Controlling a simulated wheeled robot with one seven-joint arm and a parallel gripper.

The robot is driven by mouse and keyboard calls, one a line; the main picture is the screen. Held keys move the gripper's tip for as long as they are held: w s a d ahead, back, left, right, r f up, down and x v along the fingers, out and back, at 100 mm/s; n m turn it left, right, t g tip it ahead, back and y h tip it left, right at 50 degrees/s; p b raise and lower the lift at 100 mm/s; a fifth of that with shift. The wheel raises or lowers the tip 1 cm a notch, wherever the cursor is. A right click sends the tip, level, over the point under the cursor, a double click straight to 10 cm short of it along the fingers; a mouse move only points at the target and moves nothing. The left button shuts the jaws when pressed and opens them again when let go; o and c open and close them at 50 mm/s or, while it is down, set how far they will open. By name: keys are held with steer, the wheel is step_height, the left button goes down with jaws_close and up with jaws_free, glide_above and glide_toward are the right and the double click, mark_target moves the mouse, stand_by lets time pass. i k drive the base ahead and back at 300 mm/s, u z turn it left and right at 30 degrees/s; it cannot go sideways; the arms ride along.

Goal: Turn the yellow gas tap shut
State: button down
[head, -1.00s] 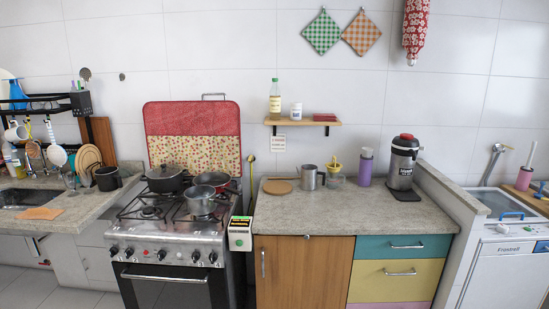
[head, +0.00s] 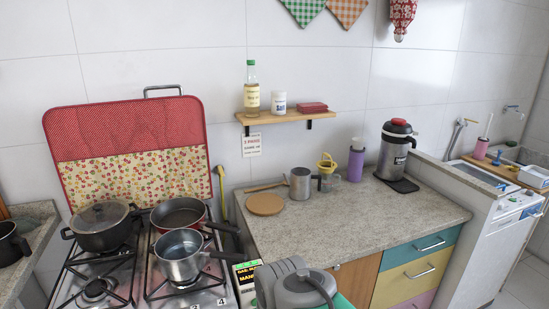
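A thin yellow upright piece (head: 222,195), which looks like the gas tap and its pipe, stands against the wall in the narrow gap between the stove and the counter. Its top end is slightly wider; I cannot tell which way a handle is turned. Its lower part is hidden behind the stove and counter edge. A grey part of my arm shows at the bottom middle, in front of the counter and well apart from the yellow piece. My gripper's fingers are not visible.
The stove (head: 130,298) bears a lidded pot (head: 102,236), a dark pan (head: 178,215) and a steel saucepan (head: 180,262), whose handles point toward the gap. A round board (head: 265,205) and a steel mug (head: 300,183) stand on the counter (head: 340,227). A shelf (head: 285,117) hangs above.

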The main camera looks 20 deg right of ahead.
mark_target(221, 169)
steer(key=z, duration=0.05)
steer(key=i, duration=0.1)
steer(key=u, duration=0.45)
steer(key=k, duration=1.1)
steer(key=z, duration=0.35)
steer(key=i, duration=1)
steer(key=u, duration=0.5)
steer(key=i, duration=0.6)
steer(key=u, duration=0.5)
